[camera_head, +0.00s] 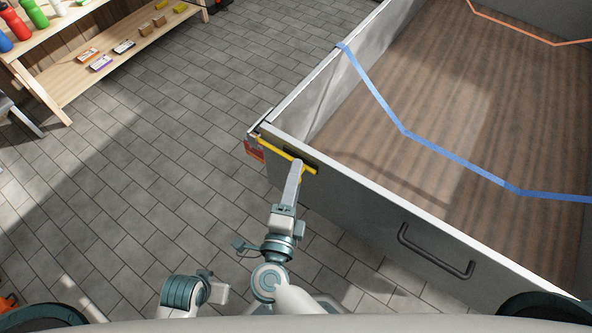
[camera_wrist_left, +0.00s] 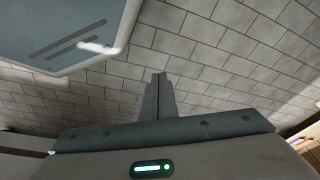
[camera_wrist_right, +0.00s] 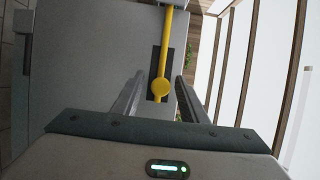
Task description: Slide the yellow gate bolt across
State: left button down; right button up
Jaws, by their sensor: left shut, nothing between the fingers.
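The yellow gate bolt (camera_head: 282,150) is a thin bar with a knob, lying along the top corner of the grey gate (camera_head: 350,190). In the right wrist view, the bolt (camera_wrist_right: 167,45) runs from the top edge down to a round knob over a dark slot (camera_wrist_right: 155,65). My right gripper (camera_head: 298,164) reaches the knob end of the bolt. In the right wrist view its fingers (camera_wrist_right: 160,88) are open, one on each side of the knob; contact cannot be told. My left gripper (camera_wrist_left: 160,78) is shut and empty over the floor, away from the bolt.
The gate closes the near end of a large trailer bed with a brown floor (camera_head: 460,90) and a blue strap (camera_head: 375,95). A dark handle (camera_head: 435,252) sits on the gate. A wooden shelf (camera_head: 115,55) with bottles and small boxes stands upper left. Open paved floor lies between.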

jog(key=shift+c, duration=0.3)
grip_shut()
